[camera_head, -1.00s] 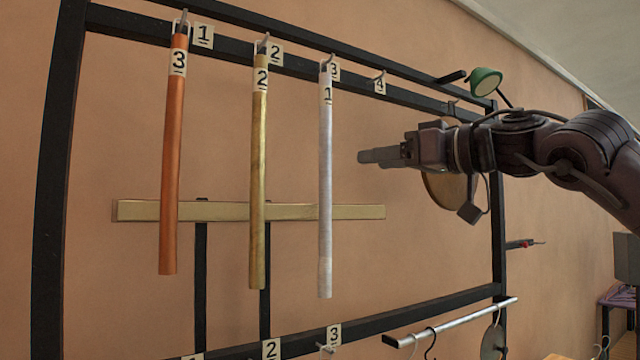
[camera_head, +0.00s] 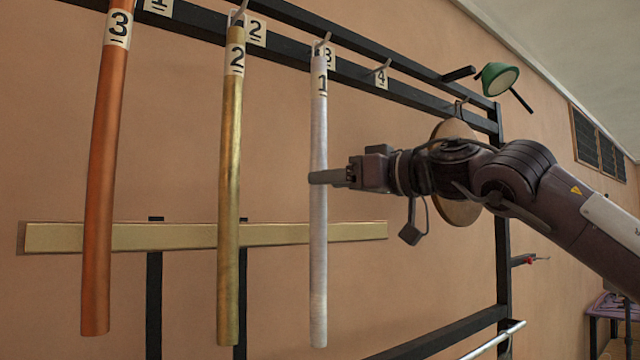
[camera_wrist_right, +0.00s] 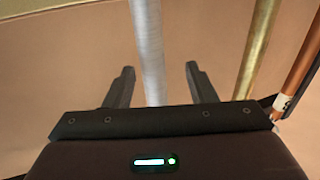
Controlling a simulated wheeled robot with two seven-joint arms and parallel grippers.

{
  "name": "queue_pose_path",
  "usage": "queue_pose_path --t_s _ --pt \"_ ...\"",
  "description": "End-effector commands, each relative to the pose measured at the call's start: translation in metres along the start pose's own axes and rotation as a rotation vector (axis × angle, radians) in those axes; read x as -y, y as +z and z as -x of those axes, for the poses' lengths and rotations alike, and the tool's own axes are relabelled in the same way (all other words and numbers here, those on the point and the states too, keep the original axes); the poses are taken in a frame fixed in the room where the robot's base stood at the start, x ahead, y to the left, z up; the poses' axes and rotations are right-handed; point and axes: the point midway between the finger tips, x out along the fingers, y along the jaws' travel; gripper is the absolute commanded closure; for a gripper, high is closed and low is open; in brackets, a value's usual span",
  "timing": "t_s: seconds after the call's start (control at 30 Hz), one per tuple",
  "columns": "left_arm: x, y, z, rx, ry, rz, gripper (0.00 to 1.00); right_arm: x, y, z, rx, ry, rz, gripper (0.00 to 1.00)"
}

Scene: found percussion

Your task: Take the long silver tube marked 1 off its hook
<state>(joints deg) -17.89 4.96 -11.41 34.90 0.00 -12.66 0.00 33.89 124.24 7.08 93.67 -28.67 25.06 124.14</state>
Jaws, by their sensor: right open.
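The long silver tube marked 1 (camera_head: 319,250) hangs upright from the hook (camera_head: 322,42) beside the number 3 plate. My right gripper (camera_head: 322,177) is at about the tube's mid-height and overlaps it in the head view. In the right wrist view the silver tube (camera_wrist_right: 148,50) stands between the two open fingers (camera_wrist_right: 160,80), with a gap on each side. The fingers are not closed on it. My left gripper is not in view.
A brass tube (camera_head: 230,190) marked 2 and a copper tube (camera_head: 103,190) marked 3 hang to the left. A brass-coloured bar (camera_head: 275,234) runs behind the tubes. A round disc (camera_head: 455,205) hangs behind my right arm. A green lamp (camera_head: 497,79) is at upper right.

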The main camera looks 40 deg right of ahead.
Motion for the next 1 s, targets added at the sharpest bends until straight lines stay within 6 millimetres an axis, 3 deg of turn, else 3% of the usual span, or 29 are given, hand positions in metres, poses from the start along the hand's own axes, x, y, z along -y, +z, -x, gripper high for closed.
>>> queue_pose_path --t_s 0.03,0.2,0.47,0.87,1.0 --pt "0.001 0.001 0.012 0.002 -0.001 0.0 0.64 -0.001 -0.004 -0.01 0.007 0.0 -0.002 0.49" --pt "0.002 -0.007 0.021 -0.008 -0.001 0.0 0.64 -0.001 0.0 -0.029 0.005 0.0 -0.001 0.49" --pt "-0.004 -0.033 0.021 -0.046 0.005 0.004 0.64 0.0 0.001 -0.032 0.001 0.0 -0.001 0.49" --pt "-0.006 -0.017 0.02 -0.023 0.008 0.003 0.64 -0.001 0.001 -0.032 0.002 0.001 -0.001 1.0" --pt "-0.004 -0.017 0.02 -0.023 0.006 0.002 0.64 -0.001 0.001 -0.031 0.001 0.001 -0.001 1.0"
